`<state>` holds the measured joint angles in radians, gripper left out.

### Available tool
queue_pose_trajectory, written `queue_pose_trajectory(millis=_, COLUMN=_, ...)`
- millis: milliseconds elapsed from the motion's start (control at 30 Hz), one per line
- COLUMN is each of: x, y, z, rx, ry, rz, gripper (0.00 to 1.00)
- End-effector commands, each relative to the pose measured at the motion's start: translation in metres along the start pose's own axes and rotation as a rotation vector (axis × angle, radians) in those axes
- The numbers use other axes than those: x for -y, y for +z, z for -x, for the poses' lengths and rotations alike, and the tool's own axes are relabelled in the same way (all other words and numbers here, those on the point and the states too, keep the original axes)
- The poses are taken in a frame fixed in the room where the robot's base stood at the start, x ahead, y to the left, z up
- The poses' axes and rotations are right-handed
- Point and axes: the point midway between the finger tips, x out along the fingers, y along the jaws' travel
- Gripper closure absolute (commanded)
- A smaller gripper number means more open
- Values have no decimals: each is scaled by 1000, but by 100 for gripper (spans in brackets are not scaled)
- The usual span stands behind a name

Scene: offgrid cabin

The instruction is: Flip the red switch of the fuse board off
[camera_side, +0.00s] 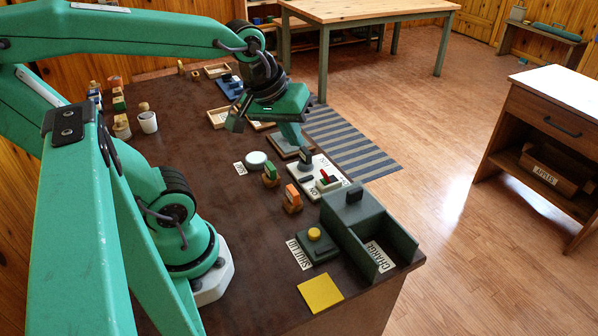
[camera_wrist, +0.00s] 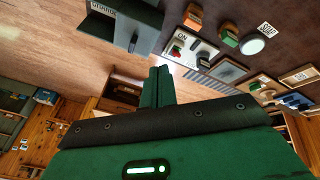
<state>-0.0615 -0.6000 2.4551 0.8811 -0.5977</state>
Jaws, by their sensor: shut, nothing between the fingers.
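The fuse board is a white plate (camera_side: 330,190) near the table's right edge in the side view, with a red switch (camera_side: 325,176) and a dark upright part on it. ON lettering shows at its near end. In the wrist view the board (camera_wrist: 196,62) is upside down near the top, with the red switch (camera_wrist: 175,51) next to a green patch. Which way the switch leans is too small to tell. My gripper (camera_side: 298,144) is shut and empty, above and behind the board in the side view, apart from the switch. Its closed fingers (camera_wrist: 159,72) show in the wrist view.
A grey charger box (camera_side: 355,222), a yellow button unit (camera_side: 316,243) and a yellow square (camera_side: 320,293) lie nearer in the side view. Orange (camera_side: 292,198) and green (camera_side: 271,174) blocks and a white disc (camera_side: 256,160) stand left of the board.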

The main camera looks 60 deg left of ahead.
Motion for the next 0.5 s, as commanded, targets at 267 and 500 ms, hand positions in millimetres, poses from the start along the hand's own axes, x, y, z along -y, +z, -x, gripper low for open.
queue_pose_trajectory(millis=267, x=4, y=-10, z=-13, rx=26, ry=-41, rz=330, gripper=100)
queue_pose_trajectory(millis=500, x=7, y=-18, z=-25, rx=39, ry=-80, rz=617, gripper=100)
